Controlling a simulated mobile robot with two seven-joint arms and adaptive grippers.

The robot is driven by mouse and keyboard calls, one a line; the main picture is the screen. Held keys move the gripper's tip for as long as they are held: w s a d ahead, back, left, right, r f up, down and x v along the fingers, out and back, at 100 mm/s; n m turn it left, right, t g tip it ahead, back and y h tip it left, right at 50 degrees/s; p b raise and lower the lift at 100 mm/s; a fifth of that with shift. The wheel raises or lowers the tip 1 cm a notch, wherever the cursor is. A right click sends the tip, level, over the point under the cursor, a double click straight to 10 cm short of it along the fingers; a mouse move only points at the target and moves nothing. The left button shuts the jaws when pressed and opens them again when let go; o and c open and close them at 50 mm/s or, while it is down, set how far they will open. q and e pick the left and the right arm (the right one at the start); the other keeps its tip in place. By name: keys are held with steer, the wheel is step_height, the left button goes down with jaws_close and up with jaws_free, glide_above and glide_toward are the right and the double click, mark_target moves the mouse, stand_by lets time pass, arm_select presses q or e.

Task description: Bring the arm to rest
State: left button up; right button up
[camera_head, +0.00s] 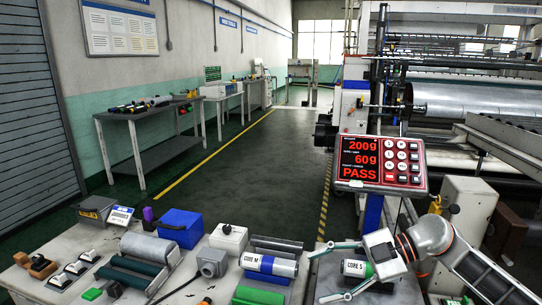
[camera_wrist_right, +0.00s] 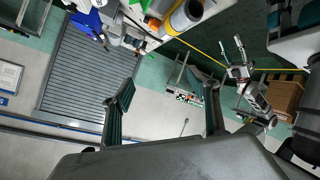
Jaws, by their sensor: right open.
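My right gripper (camera_head: 322,274) comes in from the right over the front bench, its fingers pointing left and spread apart. In the right wrist view its two fingers (camera_wrist_right: 168,97) are wide apart with nothing held between them. A can labelled CORE S (camera_head: 357,268) shows beside the fingers in the head view; whether they overlap it only in the picture I cannot tell. Another gripper (camera_wrist_right: 231,46), which looks like my left one, shows small in the wrist view with its fingers apart. It is not in the head view.
A red display (camera_head: 380,165) reads 200g, 60g and PASS behind the arm. Rollers (camera_head: 128,272), a blue box (camera_head: 180,228) and small tools crowd the bench. The winder machine (camera_head: 450,100) fills the right; the aisle floor is clear.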

steer(key=s+a+f+m+t+y+b, duration=0.3)
steer(key=s+a+f+t+y, duration=0.1)
steer(key=s+a+t+y, duration=0.35)
steer(key=s+d+f+m+t+h+b, duration=0.1)
steer(key=s+d+f+m+h, duration=0.4)
steer(key=f, duration=0.4)
steer(key=s+d+f+m+t+h+b, duration=0.1)
steer(key=s+d+f+m+h+b, duration=0.1)
steer(key=s+d+f+m+h, duration=0.35)
steer(key=s+d+f+m+t+h+b, duration=0.1)
steer(key=s+d+f+m+h, duration=0.1)
steer(key=s+f+m+h, duration=0.7)
arm_select(q)
steer(key=shift+s+r+p, duration=0.2)
steer(key=shift+r+p, duration=0.55)
steer(key=shift+p, duration=1.95)
steer(key=shift+s+r+p, duration=0.25)
steer(key=shift+r+p, duration=0.5)
steer(key=shift+p, duration=1.9)
steer(key=shift+s+r+p, duration=0.2)
steer(key=shift+r+p, duration=0.55)
steer(key=shift+p, duration=1.95)
arm_select(e)
steer(key=shift+s+d+r+n+g+y, duration=0.25)
steer(key=shift+d+r+n+y, duration=0.25)
steer(key=shift+d+r+n, duration=0.25)
steer(key=shift+s+d+r+n+g+y, duration=0.2)
steer(key=shift+d+r+n+y, duration=0.3)
steer(key=shift+d+r+n, duration=0.25)
